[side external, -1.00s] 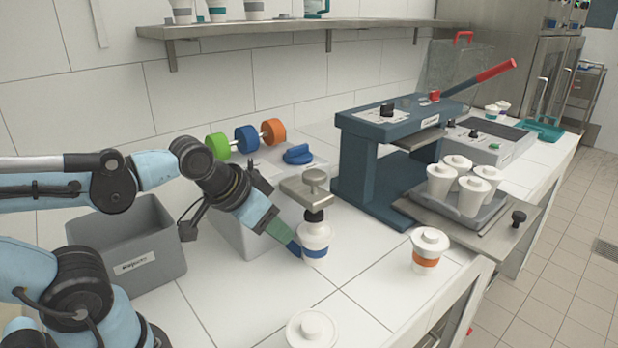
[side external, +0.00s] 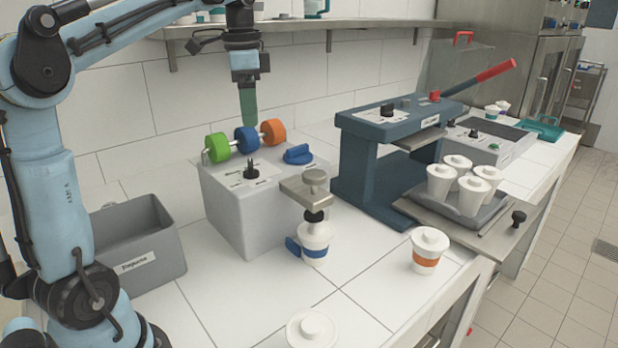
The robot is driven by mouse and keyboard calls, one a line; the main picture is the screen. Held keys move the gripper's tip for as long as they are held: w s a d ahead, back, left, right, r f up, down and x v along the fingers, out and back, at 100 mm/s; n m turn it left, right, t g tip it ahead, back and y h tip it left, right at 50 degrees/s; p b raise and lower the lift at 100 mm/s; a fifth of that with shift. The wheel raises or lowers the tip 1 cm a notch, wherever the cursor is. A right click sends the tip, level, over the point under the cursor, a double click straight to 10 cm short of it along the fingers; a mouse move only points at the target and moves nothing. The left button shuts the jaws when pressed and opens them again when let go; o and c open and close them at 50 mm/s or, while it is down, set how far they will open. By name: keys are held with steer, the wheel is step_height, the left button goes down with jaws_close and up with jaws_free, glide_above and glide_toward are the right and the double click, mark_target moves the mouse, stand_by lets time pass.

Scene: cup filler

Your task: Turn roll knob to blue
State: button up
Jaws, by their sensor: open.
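The filler box (side external: 250,222) is light grey. On its top are a small black knob (side external: 252,171) on a marked plate and a larger blue knob (side external: 298,154). I cannot read where the black knob points. A rod along its back carries a green roll (side external: 217,147), a blue roll (side external: 247,139) and an orange roll (side external: 273,132). My gripper (side external: 248,122) points down with its green fingers just above the blue roll in the picture, behind the black knob. It is open, seen edge-on, and holds nothing visible.
A blue-banded cup (side external: 316,240) stands under the filler's metal head (side external: 305,186). An orange-banded cup (side external: 427,251) stands on the counter. A grey bin (side external: 134,247) is at left. A dark blue press (side external: 385,150) and a tray of lidded cups stand right. A wall shelf (side external: 300,26) runs overhead.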

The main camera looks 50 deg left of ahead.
mark_target(251, 162)
steer(key=shift+a+f, duration=0.2)
steer(key=shift+f, duration=1.7)
steer(key=shift+a+f, duration=0.2)
steer(key=shift+f, duration=1.75)
steer(key=shift+a+f, duration=0.2)
steer(key=shift+f, duration=1.7)
steer(key=c, duration=1)
steer(key=shift+c, duration=0.2)
steer(key=n, duration=0.5)
steer(key=shift+n, duration=0.4)
steer(key=n, duration=0.5)
steer(key=shift+n, duration=0.4)
